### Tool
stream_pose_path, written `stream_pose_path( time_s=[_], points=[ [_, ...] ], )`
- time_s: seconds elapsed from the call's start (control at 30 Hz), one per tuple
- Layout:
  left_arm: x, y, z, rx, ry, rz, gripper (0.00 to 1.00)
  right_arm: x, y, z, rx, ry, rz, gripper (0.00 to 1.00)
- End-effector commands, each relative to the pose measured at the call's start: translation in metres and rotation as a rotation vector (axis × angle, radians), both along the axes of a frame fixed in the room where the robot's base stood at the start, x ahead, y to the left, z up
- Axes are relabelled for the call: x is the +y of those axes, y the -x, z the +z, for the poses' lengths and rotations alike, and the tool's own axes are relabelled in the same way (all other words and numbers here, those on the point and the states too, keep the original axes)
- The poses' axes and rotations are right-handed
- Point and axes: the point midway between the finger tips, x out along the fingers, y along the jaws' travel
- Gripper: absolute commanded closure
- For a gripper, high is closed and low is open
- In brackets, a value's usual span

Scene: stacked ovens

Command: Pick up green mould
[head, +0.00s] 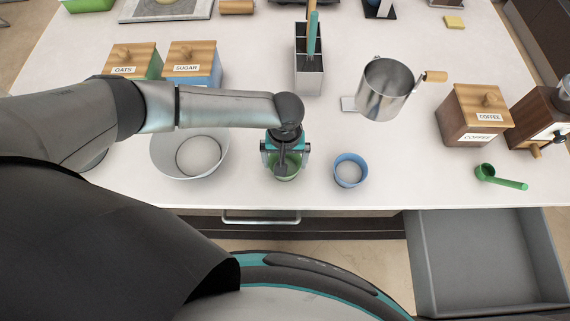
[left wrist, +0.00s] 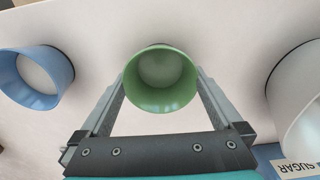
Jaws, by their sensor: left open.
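The green mould (head: 288,177) stands on the white counter near its front edge, partly hidden from the head camera by my left gripper (head: 285,150). In the left wrist view the green mould (left wrist: 160,98) is a round, open cup. My left gripper (left wrist: 160,82) is open, with one finger on each side of the mould. Whether the fingers touch its wall I cannot tell. My right gripper is not in view.
A blue mould (head: 349,171) stands just right of the green one, and a large white bowl (head: 165,160) to its left. A utensil holder (head: 309,75) and metal jug (head: 383,90) stand behind. A grey drawer (head: 480,260) is open at lower right.

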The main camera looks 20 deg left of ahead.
Motion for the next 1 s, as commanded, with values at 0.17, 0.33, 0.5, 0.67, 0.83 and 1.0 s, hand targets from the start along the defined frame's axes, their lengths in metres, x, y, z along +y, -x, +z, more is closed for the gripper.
stream_pose_path(
  time_s=[0.17, 0.33, 0.5, 0.67, 0.83, 1.0],
  points=[
    [0.0001, 0.0002, -0.0116, 0.0, 0.0, 0.0, 0.0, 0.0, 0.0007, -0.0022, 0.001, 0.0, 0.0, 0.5],
    [0.0, 0.0002, -0.0116, 0.0, 0.0, 0.0, 0.0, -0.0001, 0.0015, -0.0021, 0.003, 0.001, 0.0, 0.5],
    [0.0001, 0.0002, -0.0115, 0.0, 0.0, 0.0, 0.15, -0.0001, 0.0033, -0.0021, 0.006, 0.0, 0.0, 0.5],
    [0.0001, 0.0001, -0.0114, 0.0, 0.0, 0.0, 0.33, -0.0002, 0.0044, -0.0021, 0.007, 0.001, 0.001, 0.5],
    [0.0002, 0.0002, -0.0113, 0.0, 0.0, 0.0, 0.52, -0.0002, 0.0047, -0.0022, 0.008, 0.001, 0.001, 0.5],
    [0.0, -0.0001, -0.0111, 0.0, 0.001, 0.0, 0.71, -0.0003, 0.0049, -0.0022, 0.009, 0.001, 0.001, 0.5]
  ],
)
